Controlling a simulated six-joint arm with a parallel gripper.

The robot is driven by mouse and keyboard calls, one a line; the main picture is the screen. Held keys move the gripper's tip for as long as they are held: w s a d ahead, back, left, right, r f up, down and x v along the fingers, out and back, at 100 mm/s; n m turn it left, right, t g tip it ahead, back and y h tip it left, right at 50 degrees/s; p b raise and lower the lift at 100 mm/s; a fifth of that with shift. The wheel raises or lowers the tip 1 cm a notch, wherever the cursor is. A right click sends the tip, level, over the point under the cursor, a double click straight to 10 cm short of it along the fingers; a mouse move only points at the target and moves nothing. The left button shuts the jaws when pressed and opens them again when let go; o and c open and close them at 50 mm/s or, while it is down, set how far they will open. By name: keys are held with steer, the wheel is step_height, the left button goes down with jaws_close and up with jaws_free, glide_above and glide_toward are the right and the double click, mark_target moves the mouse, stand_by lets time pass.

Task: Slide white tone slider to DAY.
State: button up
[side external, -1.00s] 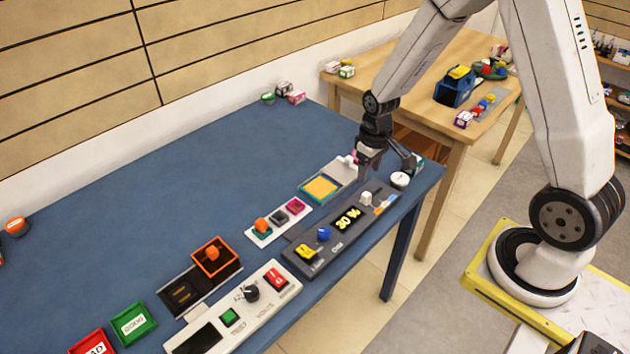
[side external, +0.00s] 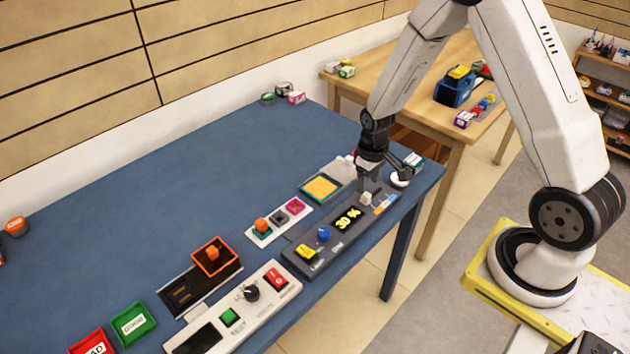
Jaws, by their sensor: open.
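A dark grey control panel (side external: 310,271) lies along the near edge of the blue table. It has a yellow switch (side external: 306,252), a blue knob (side external: 324,233) and a display (side external: 348,218) reading 30 %. A white slider knob (side external: 366,199) stands near its right end, beside a blue and orange strip (side external: 384,203). I cannot read a DAY mark at this size. My gripper (side external: 384,184) is open just above the panel's right end. One finger is close behind the white knob; I cannot tell whether they touch.
A white round object (side external: 400,180) sits right of my gripper. A tray with a yellow pad (side external: 321,188) lies behind the panel. A white panel (side external: 252,309) with a red switch lies to the left.

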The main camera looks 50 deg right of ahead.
mark_target(367, 194)
steer(key=shift+f, duration=2.2)
jaws_close()
